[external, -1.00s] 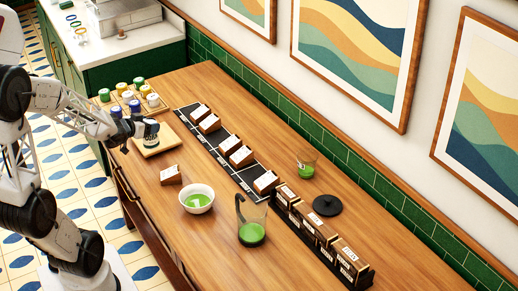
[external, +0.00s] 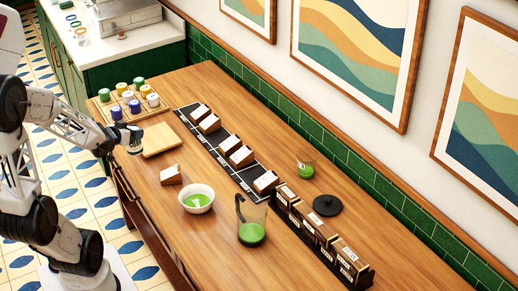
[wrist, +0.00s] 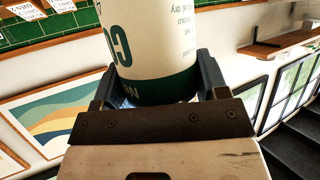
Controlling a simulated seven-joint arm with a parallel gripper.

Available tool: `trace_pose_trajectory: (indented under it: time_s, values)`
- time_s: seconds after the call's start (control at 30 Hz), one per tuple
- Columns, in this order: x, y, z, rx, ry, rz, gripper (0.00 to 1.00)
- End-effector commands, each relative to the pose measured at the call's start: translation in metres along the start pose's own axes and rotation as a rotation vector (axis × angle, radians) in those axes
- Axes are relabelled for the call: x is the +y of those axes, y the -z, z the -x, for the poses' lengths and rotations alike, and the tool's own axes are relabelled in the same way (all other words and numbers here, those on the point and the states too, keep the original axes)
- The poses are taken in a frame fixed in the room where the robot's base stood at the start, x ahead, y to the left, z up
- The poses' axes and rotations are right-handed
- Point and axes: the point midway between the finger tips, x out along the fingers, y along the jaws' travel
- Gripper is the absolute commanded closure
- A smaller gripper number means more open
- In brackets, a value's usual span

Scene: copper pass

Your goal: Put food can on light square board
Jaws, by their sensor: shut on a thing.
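The food can (wrist: 152,40) fills the top middle of the wrist view; it is cream-white with a dark green band and lettering. My gripper (wrist: 157,82) is shut on it, one finger on each side. In the external view, my gripper (external: 134,142) is small, at the left edge of the light square board (external: 160,142); its height above the table is hard to judge. The board lies flat on the wooden table and its visible top is bare.
A wooden tray with several colored-lid cans (external: 128,98) stands just behind the board. A brown-and-white box (external: 171,175), a white bowl (external: 197,198) and a glass pitcher (external: 252,230) stand in front. A dark gridded rack (external: 222,150) with boxes lies to the right.

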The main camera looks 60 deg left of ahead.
Motion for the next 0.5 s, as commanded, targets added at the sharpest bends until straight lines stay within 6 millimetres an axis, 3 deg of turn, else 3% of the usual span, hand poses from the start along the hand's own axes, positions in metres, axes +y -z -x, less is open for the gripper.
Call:
trace_pose_trajectory:
  time_s: [0.27,0.5]
  values:
    - [-0.005,0.006,-0.021,0.0,-0.001,-0.001,0.72]
    - [-0.013,0.015,-0.052,-0.001,-0.002,-0.001,0.72]
